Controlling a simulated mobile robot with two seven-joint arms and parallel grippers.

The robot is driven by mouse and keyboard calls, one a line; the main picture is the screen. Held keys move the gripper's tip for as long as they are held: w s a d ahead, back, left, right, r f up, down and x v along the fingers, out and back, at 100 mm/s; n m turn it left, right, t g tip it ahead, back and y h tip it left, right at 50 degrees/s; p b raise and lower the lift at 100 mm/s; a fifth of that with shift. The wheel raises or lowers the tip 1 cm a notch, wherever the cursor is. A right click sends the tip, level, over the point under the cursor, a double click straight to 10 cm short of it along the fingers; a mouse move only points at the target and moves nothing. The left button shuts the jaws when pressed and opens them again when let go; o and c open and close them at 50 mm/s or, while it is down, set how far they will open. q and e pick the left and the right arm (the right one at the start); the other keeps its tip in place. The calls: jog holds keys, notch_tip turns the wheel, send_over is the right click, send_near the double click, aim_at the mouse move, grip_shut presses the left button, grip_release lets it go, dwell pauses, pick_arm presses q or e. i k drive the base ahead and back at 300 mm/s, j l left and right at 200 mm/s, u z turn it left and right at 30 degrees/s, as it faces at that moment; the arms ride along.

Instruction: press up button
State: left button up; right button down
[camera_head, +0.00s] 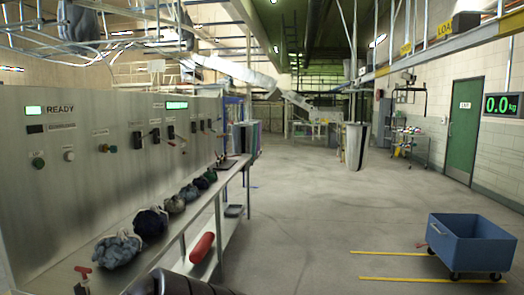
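A metal control panel (80,195) runs along the left side. Several black switches (137,140) follow towards the far end. The labels are too small to read, so I cannot tell which button is the up button. A lit sign on the panel reads READY (34,110). Neither of my grippers can be made out.
Several bundled bags (118,250) lie on the shelf below the panel. A red valve handle (82,275) is near the front, and a red cylinder (202,247) lies lower. A blue cart (470,243) stands at right. The middle floor is clear.

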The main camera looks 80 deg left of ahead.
aim_at(39, 164)
jog(key=u, duration=4)
